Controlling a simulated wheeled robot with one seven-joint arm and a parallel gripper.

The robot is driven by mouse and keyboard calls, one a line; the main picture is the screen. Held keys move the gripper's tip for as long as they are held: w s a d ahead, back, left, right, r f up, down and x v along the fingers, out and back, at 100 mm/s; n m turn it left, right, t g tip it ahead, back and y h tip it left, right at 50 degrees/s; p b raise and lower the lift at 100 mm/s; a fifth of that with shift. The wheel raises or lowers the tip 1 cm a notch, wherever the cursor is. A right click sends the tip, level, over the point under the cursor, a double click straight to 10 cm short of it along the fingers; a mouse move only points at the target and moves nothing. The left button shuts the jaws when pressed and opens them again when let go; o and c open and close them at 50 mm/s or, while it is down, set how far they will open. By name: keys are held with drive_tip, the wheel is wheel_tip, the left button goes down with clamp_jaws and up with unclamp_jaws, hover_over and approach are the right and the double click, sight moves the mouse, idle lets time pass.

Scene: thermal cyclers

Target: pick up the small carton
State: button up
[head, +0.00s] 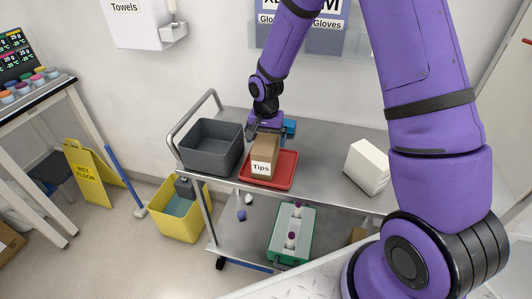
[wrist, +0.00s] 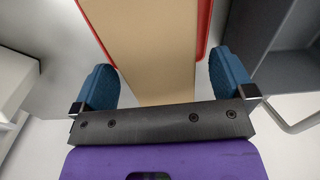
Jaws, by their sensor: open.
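The small carton (head: 264,157) is a brown box with a white "Tips" label. It stands upright on a red tray (head: 273,181) on the cart's top shelf. My gripper (head: 268,131) is just above and behind the carton in the head view. In the wrist view the carton (wrist: 153,45) fills the middle, running between the two blue fingers of my gripper (wrist: 165,85). The fingers are open, one to each side of it, with a gap on each side. The red tray's rim (wrist: 205,25) shows beside the carton. How far the fingers reach down along the carton is hard to tell.
A grey bin (head: 211,147) stands left of the tray, also at the wrist view's right edge (wrist: 290,68). A white box (head: 367,167) stands right on the metal cart shelf (head: 318,165). Bare shelf lies between tray and white box. The cart's handle rail (head: 192,118) rises at the left.

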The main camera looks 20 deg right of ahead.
drive_tip(key=shift+s+f, duration=0.2)
drive_tip(key=shift+f, duration=1.65)
drive_tip(key=c, duration=1.1)
drive_tip(key=shift+c, duration=0.2)
drive_tip(key=shift+r, duration=0.2)
drive_tip(key=shift+r, duration=0.6)
wheel_tip(320, 180, up, 2)
drive_tip(key=shift+r, duration=0.15)
drive_tip(key=s+r, duration=0.1)
drive_tip(key=s, duration=1.5)
drive_tip(key=shift+d, duration=0.25)
